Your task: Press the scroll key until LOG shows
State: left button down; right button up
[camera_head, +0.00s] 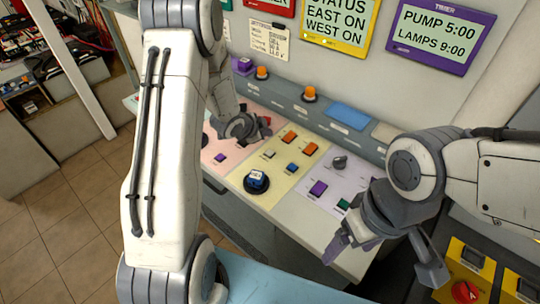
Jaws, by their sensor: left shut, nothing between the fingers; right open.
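A slanted console has a pink panel (232,163), a yellow panel (286,184) and a lilac panel (338,178) with coloured keys. I cannot read which is the scroll key. My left gripper (264,130) is shut and empty, over the upper pink panel near a red part; whether it touches anything is unclear. My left arm hides much of the pink panel. A red-framed display (284,9) is cut off at the top, its text out of view. A yellow-framed display (340,24) reads STATUS, EAST ON, WEST ON. My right gripper (385,262) is open and empty before the lilac panel's right side.
A purple TIMER display (440,33) reads PUMP 5:00, LAMPS 9:00. A paper note (269,40) hangs on the wall. Yellow boxes, one with a red knob (465,292), sit at lower right.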

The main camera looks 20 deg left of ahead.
aim_at(267, 154)
pick_arm(q)
jog(key=shift+f+b, duration=2.3)
jog(key=shift+f, duration=0.9)
pick_arm(e)
jog(key=shift+f, duration=2.75)
pick_arm(q)
jog(key=shift+f+b, duration=0.45)
pick_arm(e)
jog(key=shift+f, duration=0.45)
pick_arm(q)
jog(key=shift+f+b, duration=0.45)
pick_arm(e)
jog(key=shift+f, duration=0.45)
pick_arm(q)
jog(key=shift+r, duration=0.1)
pick_arm(e)
jog(key=shift+r, duration=0.1)
pick_arm(q)
jog(key=shift+r+p, duration=0.7)
jog(key=shift+r, duration=0.1)
pick_arm(e)
jog(key=shift+r, duration=0.6)
pick_arm(q)
notch_tip(267, 154, up, 5)
jog(key=p, duration=0.4)
jog(key=shift+r, duration=0.1)
pick_arm(e)
notch_tip(267, 154, up, 4)
jog(key=shift+r, duration=0.1)
